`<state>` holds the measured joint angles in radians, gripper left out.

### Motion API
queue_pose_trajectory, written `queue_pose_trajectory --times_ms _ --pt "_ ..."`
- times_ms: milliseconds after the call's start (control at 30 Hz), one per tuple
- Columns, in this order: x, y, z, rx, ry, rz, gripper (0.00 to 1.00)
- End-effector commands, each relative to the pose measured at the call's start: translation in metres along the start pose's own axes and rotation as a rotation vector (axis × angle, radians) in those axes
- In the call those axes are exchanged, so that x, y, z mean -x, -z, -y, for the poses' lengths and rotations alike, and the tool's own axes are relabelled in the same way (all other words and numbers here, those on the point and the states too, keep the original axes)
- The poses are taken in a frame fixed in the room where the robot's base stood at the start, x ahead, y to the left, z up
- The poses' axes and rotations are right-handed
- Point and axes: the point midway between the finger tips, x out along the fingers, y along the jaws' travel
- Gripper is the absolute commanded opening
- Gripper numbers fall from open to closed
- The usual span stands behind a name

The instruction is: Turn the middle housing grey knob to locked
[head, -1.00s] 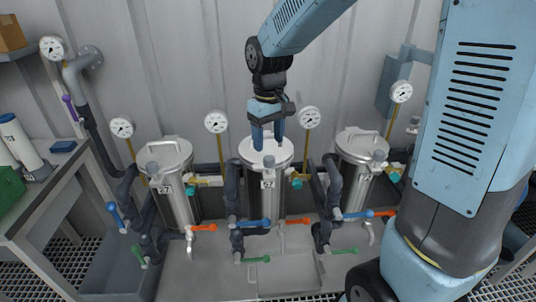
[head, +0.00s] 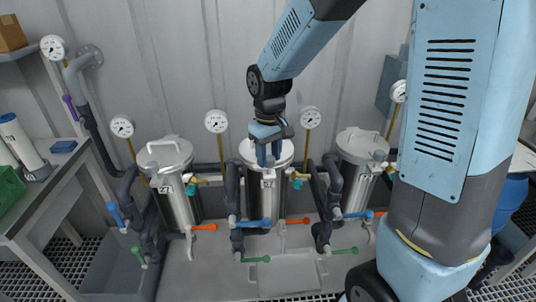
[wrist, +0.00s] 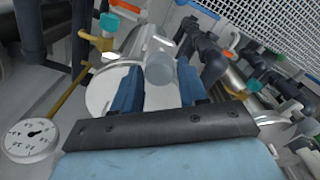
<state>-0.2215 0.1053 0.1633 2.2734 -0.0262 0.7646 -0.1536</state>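The middle housing (head: 265,205) is a steel cylinder with a domed lid and a number label on its front. Its grey knob (wrist: 160,69) shows in the wrist view as a short round cylinder at the lid's edge. My gripper (head: 268,164) points down over the front of this lid and hides the knob in the head view. In the wrist view my gripper (wrist: 158,72) is open, with one blue finger on each side of the knob. Narrow gaps seem to remain; I cannot tell whether either finger touches it.
Similar housings stand at the left (head: 177,200) and right (head: 358,185). Dark pipes with blue, orange and green valve handles crowd the front. A pressure gauge (head: 310,118) rises behind the middle housing on the right, another (head: 216,121) on the left.

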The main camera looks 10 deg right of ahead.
Motion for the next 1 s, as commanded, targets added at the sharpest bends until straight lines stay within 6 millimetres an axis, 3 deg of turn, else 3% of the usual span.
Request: queue_pose_trajectory --times_ms 367,667,1000 --pt "0.0002 0.0 -0.0005 -0.001 0.0 0.0 0.06" --pt "0.0003 0.0004 -0.0001 -0.036 0.0 -0.001 0.05" --pt "0.0004 0.0007 -0.0007 -0.252 0.001 -0.002 0.05"
